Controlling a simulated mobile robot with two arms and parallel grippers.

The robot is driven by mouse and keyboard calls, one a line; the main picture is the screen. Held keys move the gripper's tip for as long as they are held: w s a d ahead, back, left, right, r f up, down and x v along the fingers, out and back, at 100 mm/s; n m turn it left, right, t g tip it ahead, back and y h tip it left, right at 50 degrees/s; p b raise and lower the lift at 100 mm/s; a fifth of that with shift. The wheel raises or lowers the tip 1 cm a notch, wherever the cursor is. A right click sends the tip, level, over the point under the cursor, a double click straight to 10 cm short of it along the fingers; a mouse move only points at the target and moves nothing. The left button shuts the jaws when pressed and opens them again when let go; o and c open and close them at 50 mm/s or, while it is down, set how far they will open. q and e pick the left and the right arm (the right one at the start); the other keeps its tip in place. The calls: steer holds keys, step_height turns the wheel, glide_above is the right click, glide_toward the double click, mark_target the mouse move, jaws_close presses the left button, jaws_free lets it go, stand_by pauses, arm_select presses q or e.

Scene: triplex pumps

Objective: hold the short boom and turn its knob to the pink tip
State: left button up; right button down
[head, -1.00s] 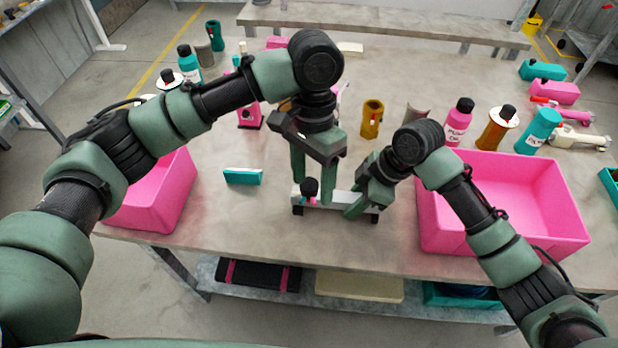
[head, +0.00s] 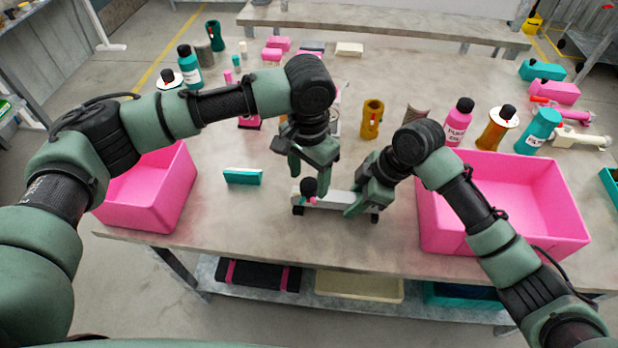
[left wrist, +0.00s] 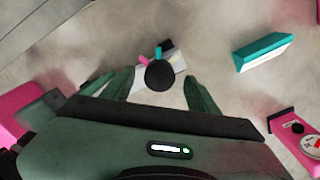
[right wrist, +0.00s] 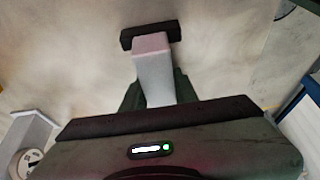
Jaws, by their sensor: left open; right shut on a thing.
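The short boom (head: 335,198) is a pale grey bar on dark feet, lying near the table's front middle. Its black round knob (head: 309,186) stands at the left end; a pink tip (left wrist: 143,57) and a teal tip (left wrist: 158,51) show beside it in the left wrist view. My left gripper (head: 311,176) is open above the boom's left end, its fingers either side of the knob in the left wrist view; I cannot tell whether they touch it. My right gripper (head: 364,206) is shut on the boom's right end, also seen in the right wrist view (right wrist: 153,75).
A pink bin (head: 452,243) stands close on the right, another (head: 145,212) on the left. A teal and white block (head: 243,177) lies left of the boom. Several bottles, a yellow-brown cylinder (head: 372,120) and other parts stand farther back.

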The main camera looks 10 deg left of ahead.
mark_target(309, 183)
arm_select(q)
steer(key=shift+f, duration=0.5)
jaws_close()
steer(key=m, duration=0.5)
steer(key=shift+m, duration=0.3)
jaws_free()
step_height(309, 183, up, 12)
stand_by(0.4)
